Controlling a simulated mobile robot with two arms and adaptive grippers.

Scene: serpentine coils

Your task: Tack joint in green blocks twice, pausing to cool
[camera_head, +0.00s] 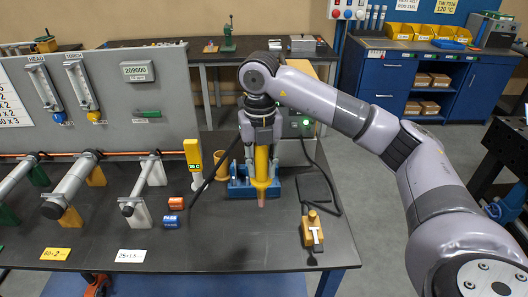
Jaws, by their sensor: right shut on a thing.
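My right gripper (261,143) points down and is shut on a yellow torch-like tool (262,168). The tool is upright, its narrow coppery tip low near the bench top. It stands in front of or in a blue stand (238,188); I cannot tell which. Part of a green block (8,214) shows at the far left edge, under a grey tube (14,180). The joint in the green blocks is cut off by the picture edge. My left gripper is not in view.
Grey rollers on yellow (71,217) and white blocks (137,214) stand left. A wooden block with a metal piece (312,232) sits right. The front middle of the bench is clear.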

